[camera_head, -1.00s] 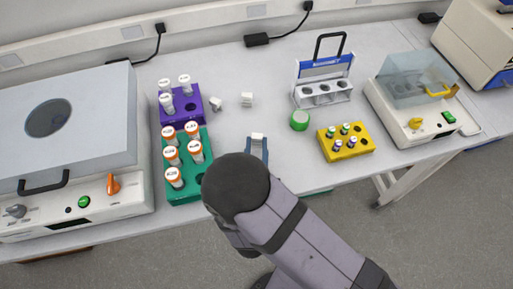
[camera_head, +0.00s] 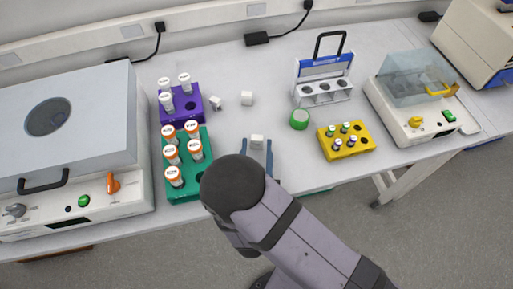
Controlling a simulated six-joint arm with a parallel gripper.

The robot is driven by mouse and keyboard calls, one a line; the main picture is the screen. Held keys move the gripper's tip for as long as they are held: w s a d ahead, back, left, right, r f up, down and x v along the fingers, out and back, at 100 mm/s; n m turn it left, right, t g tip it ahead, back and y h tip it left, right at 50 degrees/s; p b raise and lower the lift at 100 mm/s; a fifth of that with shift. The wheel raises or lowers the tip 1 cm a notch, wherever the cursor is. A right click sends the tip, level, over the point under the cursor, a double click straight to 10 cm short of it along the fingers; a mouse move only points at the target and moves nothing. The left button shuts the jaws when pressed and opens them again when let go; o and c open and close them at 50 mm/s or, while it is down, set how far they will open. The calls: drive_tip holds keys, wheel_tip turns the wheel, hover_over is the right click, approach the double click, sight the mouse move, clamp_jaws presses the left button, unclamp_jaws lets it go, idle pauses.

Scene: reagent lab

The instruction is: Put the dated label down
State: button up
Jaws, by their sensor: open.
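A small white label block (camera_head: 257,141) sits on the bench between the fingers of my gripper (camera_head: 257,150). I take it for the dated label, but no date is readable at this size. My gripper is open, with a blue finger on either side of the block. The black and grey arm hides the gripper's rear part. Two similar small white blocks lie further back: one tilted (camera_head: 217,102) by the purple rack and one (camera_head: 247,98) to its right.
A purple rack (camera_head: 193,111) and a green rack (camera_head: 201,186) hold capped tubes to the left. A green round item (camera_head: 299,120), a yellow rack (camera_head: 360,149) and a handled grey rack (camera_head: 324,98) stand to the right. Bench between is clear.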

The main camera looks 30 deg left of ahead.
drive_tip(key=shift+r, duration=0.15)
drive_tip(key=b+v, duration=0.2)
drive_tip(key=v, duration=0.3)
drive_tip(key=shift+s, duration=0.3)
drive_tip(key=shift+v, duration=1)
drive_tip(key=shift+o, duration=0.5)
drive_tip(key=shift+d, duration=0.1)
drive_tip(key=shift+b, duration=0.35)
